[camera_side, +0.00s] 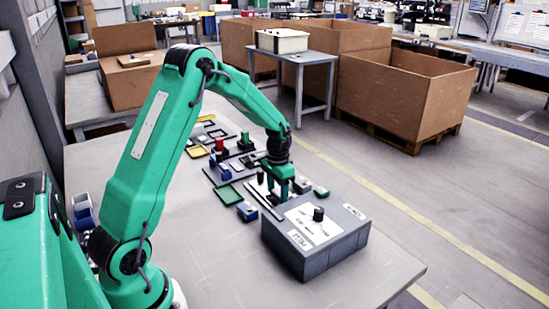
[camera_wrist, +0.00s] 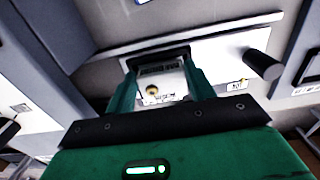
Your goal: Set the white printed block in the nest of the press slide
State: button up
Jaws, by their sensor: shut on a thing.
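My gripper (camera_side: 281,190) points down over the parts near the right side of the bench. It also shows in the wrist view (camera_wrist: 160,70), with its two green fingers on either side of a white printed block (camera_wrist: 160,82). The block has dark print and a small brass-coloured round part on it. Below the fingers in the wrist view is a pale grey plate (camera_wrist: 222,55) with a long light rail, which looks like the press slide.
A black upright cylinder (camera_wrist: 262,65) stands close to the right finger. A grey control box (camera_side: 340,243) with a black knob stands just in front of the gripper. A blue block (camera_side: 247,211), a green tray (camera_side: 228,194) and several small parts lie to the left and behind.

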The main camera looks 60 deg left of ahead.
jog(key=o, duration=1.2)
jog(key=shift+c, duration=0.2)
jog(key=shift+r, duration=0.1)
jog(key=shift+r, duration=3.75)
jog(key=shift+r, duration=0.15)
jog(key=shift+r, duration=2.35)
